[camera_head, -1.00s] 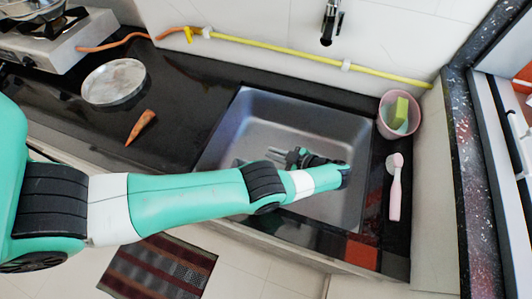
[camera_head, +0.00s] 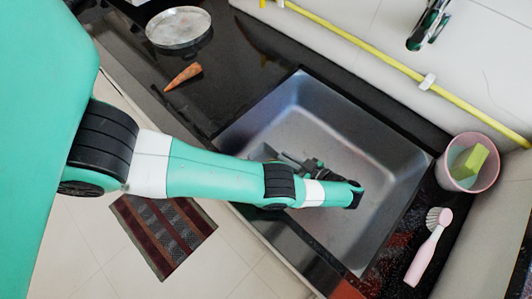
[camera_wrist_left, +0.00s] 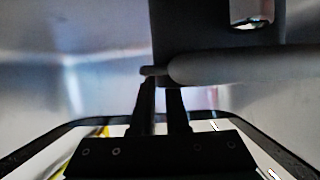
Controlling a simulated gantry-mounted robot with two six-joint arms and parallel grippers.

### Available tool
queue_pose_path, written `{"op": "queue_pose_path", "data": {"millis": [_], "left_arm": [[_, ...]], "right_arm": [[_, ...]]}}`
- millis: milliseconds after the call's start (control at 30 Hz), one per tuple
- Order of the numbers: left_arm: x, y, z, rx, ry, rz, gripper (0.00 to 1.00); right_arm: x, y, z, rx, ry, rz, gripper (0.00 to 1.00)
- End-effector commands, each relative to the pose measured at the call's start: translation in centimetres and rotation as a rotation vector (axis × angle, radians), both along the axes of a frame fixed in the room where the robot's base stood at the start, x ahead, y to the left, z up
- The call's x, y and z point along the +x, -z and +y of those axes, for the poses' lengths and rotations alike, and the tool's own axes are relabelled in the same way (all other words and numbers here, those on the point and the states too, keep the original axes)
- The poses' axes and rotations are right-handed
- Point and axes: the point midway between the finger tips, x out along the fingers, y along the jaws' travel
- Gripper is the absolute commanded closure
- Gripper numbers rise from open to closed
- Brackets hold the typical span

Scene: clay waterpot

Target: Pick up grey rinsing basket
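I cannot make out a grey rinsing basket for certain in either view. My left gripper (camera_head: 278,156) is low inside the steel sink (camera_head: 385,150), partly covered by my own forearm. In the left wrist view, two dark fingers (camera_wrist_left: 161,90) stand with a narrow gap between them. A grey rod-like shape (camera_wrist_left: 240,65) comes in from the right across the fingertips, beside a dark upright shape (camera_wrist_left: 190,25). I cannot tell what these are or whether the fingers touch them. My right gripper is not in view.
A pink tub (camera_head: 468,162) with a green sponge (camera_head: 470,161) and a pink brush (camera_head: 428,248) stand right of the sink. A tap (camera_head: 430,25) hangs above it. A yellow hose (camera_head: 360,45) runs along the wall.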

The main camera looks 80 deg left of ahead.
Motion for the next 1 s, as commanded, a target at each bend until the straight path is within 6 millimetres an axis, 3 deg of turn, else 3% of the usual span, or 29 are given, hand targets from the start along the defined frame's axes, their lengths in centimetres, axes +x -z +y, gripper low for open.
{"op": "queue_pose_path", "data": {"millis": [233,333,1000], "left_arm": [[0.03,0.17,0.06,-0.001,0.011,0.000,0.88],[0.03,0.18,0.07,-0.001,0.011,-0.001,1.00],[0.03,0.15,0.07,0.000,0.009,-0.001,1.00]], "right_arm": [[0.00,0.05,-0.01,0.000,0.000,0.000,0.00],[0.00,0.05,-0.01,0.000,0.000,0.000,0.00],[-0.01,0.04,-0.01,0.000,0.000,0.000,0.00]]}}
